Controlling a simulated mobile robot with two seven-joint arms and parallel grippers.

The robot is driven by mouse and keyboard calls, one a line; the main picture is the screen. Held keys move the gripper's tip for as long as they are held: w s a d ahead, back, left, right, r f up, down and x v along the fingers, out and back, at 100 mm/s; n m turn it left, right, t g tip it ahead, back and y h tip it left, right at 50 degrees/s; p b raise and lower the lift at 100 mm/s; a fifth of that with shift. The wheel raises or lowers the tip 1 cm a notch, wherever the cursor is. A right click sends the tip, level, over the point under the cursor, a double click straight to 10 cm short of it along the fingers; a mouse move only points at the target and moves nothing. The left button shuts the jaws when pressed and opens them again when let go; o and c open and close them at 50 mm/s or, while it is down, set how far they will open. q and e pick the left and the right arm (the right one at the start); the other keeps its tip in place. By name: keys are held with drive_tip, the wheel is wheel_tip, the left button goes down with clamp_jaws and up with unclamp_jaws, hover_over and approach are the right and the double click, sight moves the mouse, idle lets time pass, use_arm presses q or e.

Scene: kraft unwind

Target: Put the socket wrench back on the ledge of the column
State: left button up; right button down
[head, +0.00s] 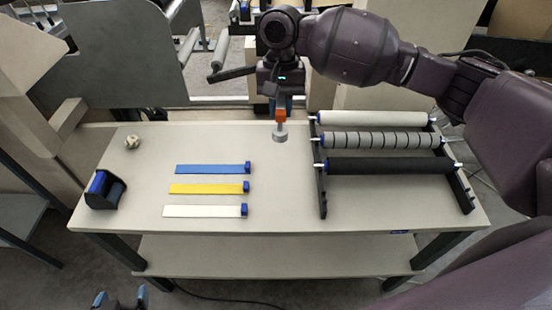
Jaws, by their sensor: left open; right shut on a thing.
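My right gripper (281,103) is above the back part of the table, pointing down. It is shut on the socket wrench (280,131), whose orange part sits at the fingers and whose grey round end hangs below. The wrench appears to be held above the table top; the rest of it is hidden by the gripper. My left gripper (121,299) is open and empty at the bottom left edge, in front of the table. I cannot make out the ledge of the column for sure.
On the table (265,215) lie a blue strip (210,169), a yellow strip (205,188) and a white strip (202,211). A tape dispenser (104,190) and a small pale knob (132,142) are at left. A roller rack (321,180) fills the right. Machine frames stand behind.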

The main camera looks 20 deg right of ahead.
sight(281, 136)
drive_tip(key=f, duration=0.5)
drive_tip(key=shift+s, duration=0.35)
use_arm(q)
drive_tip(key=shift+s+a+f+b, duration=0.1)
drive_tip(key=shift+s+f+b, duration=0.25)
drive_tip(key=shift+f, duration=0.15)
drive_tip(key=shift+s+f+b, duration=0.2)
drive_tip(key=shift+f+b, duration=0.15)
drive_tip(key=shift+f, duration=0.15)
use_arm(e)
wheel_tip(281, 136, down, 14)
drive_tip(key=shift+w+f, duration=0.15)
drive_tip(key=shift+f, duration=0.1)
use_arm(q)
drive_tip(key=shift+s, duration=0.15)
use_arm(e)
drive_tip(key=shift+f, duration=0.1)
drive_tip(key=c, duration=1)
unclamp_jaws()
